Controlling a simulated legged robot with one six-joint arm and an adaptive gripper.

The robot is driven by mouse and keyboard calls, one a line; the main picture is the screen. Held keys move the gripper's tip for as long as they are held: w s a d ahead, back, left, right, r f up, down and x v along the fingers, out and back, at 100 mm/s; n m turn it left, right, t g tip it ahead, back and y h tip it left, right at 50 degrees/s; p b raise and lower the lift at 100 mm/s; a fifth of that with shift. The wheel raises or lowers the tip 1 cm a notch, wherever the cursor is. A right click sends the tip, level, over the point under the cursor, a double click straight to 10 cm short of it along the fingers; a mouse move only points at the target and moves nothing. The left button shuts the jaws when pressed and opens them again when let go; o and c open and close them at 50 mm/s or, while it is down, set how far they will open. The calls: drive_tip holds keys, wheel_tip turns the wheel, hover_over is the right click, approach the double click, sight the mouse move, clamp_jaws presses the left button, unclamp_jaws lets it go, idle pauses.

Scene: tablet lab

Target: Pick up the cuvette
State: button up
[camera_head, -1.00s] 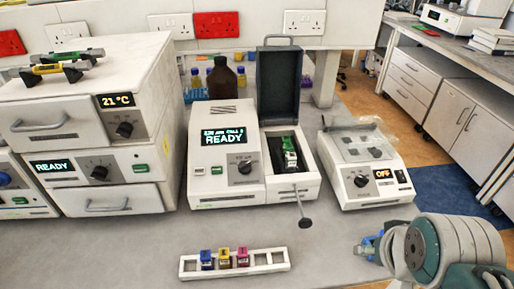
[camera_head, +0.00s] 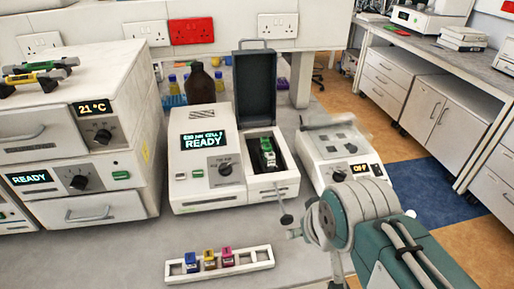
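A white rack (camera_head: 250,261) on the bench front holds small cuvettes with a blue cap (camera_head: 191,262), a yellow cap (camera_head: 210,259) and a pink cap (camera_head: 227,257). A green-and-white cuvette-like piece (camera_head: 267,152) sits in the open chamber of the white instrument (camera_head: 205,165), whose dark lid (camera_head: 254,85) stands up. Its screen reads READY. My arm rises at lower right, over the bench to the right of the rack.
A white device reading OFF (camera_head: 345,165) stands right of the instrument, partly behind my arm. Stacked white units (camera_head: 85,150) stand at left, with pipette-like tools on top. A brown bottle (camera_head: 201,84) is behind. Bare bench (camera_head: 110,262) lies left of the rack.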

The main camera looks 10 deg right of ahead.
drive_tip(key=w+r+g, duration=0.1)
drive_tip(key=w+r, duration=0.3)
drive_tip(key=w, duration=0.5)
drive_tip(key=w+r+g, duration=0.1)
drive_tip(key=w+r, duration=0.3)
drive_tip(key=w, duration=0.5)
drive_tip(key=g, duration=0.2)
approach(265, 138)
drive_tip(key=shift+w+d+f, duration=0.2)
drive_tip(key=shift+w+f, duration=0.05)
drive_tip(key=shift+w, duration=0.25)
drive_tip(key=f, duration=0.4)
drive_tip(key=shift+w+f, duration=0.25)
drive_tip(key=shift+f, duration=0.1)
drive_tip(key=f, duration=0.5)
drive_tip(key=shift+a+f, duration=0.25)
drive_tip(key=shift+f, duration=0.1)
clamp_jaws()
